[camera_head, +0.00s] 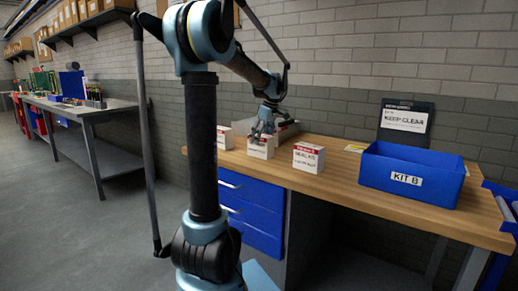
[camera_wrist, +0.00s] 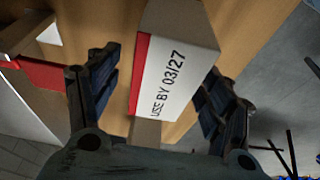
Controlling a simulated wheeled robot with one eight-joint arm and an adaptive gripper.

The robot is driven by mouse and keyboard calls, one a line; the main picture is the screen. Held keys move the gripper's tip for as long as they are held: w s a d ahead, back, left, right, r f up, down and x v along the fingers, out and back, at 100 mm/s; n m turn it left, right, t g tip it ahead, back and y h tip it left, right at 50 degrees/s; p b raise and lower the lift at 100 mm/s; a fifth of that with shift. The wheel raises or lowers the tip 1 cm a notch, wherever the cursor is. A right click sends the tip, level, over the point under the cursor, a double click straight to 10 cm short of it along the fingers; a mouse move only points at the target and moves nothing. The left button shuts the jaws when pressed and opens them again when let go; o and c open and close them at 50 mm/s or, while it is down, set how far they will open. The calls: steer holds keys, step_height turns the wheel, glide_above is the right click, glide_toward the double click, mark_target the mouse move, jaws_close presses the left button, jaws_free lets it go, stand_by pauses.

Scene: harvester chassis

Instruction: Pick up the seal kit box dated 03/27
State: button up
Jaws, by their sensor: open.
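The seal kit box dated 03/27 (camera_wrist: 172,75) is white with a red band and reads "USE BY 03/27" in the wrist view. It stands between the two spread fingers of my gripper (camera_wrist: 160,95), with wood showing on its left side. In the head view my gripper (camera_head: 265,130) is just above the middle box (camera_head: 260,150) on the wooden bench (camera_head: 420,210). The fingers are open, and I cannot tell whether either one touches the box. The fingers partly cover the middle box's top in the head view.
A similar box (camera_head: 308,157) stands right of the middle one, and another (camera_head: 225,137) stands left. A blue KIT B bin (camera_head: 411,174) sits farther right, before a dark "KEEP CLEAR" sign (camera_head: 405,120). A grey tray (camera_head: 285,130) is behind the gripper.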

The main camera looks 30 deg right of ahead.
mark_target(258, 149)
steer(key=shift+s+x, duration=0.15)
steer(key=shift+x, duration=1.3)
steer(key=shift+s+x, duration=0.1)
steer(key=shift+x, duration=1.35)
steer(key=shift+f, duration=0.35)
steer(key=shift+c, duration=0.3)
steer(key=shift+a, duration=0.1)
steer(key=c, duration=1)
